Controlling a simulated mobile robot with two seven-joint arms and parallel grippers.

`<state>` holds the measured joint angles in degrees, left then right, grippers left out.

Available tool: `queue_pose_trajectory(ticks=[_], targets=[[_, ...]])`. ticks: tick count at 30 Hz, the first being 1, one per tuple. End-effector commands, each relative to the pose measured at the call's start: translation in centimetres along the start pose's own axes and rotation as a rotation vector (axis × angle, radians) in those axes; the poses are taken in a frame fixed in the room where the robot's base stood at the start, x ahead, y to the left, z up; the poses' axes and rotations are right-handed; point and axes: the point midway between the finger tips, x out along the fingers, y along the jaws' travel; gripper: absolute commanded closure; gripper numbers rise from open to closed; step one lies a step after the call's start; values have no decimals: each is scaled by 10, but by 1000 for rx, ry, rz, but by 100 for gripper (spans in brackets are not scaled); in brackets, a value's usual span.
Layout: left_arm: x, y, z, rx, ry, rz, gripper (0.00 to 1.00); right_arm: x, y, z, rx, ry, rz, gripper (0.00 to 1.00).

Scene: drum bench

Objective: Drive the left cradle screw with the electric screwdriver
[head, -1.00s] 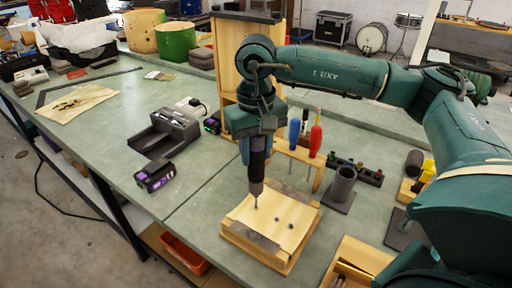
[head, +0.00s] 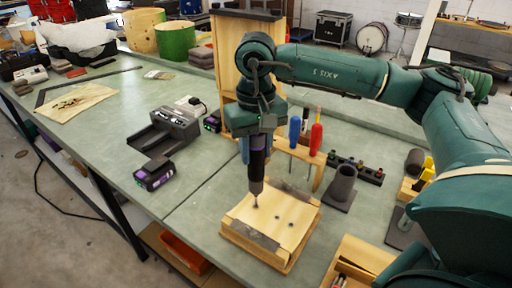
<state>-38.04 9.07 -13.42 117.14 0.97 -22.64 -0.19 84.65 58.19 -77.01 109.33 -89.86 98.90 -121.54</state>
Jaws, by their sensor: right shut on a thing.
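My right gripper (head: 257,140) is shut on the electric screwdriver (head: 257,170), a dark tool with a purple band, held upright with its bit pointing down. The bit's tip is over the left part of the wooden cradle (head: 243,239), at or just above its pale curved top; I cannot tell whether it touches. The left cradle screw is not distinct under the bit. Two dark spots, screws or holes, show farther right on the cradle top. My left gripper is not in view.
A rack (head: 319,170) with red and blue screwdrivers stands just behind the cradle. A charger (head: 163,132) and battery (head: 154,174) lie left. The bench between is clear.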

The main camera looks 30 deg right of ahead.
Motion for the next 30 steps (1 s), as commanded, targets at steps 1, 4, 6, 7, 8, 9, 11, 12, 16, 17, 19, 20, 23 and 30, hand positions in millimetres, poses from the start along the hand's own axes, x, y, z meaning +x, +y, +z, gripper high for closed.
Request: queue_pose_trajectory(ticks=[1,4,6,7,8,9,11,12,16,17,19,20,23,30], targets=[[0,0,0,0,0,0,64,-1,0,0,0,1,-1,100],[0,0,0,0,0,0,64,0,0,0,0,1,-1,100],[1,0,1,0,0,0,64,0,0,0,0,1,-1,100],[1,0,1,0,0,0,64,0,0,0,0,1,-1,100],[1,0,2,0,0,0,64,1,0,0,0,1,-1,100],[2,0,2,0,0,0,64,1,0,0,0,1,-1,100],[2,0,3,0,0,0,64,1,0,0,0,1,-1,100],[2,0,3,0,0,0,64,2,0,0,0,1,-1,100],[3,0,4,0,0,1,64,2,0,0,0,1,-1,100],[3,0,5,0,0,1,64,2,0,0,0,1,-1,100],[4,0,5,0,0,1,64,3,0,0,0,1,-1,100],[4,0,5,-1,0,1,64,3,0,0,0,1,-1,100],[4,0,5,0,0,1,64,3,0,0,0,1,-1,100],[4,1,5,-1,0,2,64,2,0,0,0,1,-1,100]])
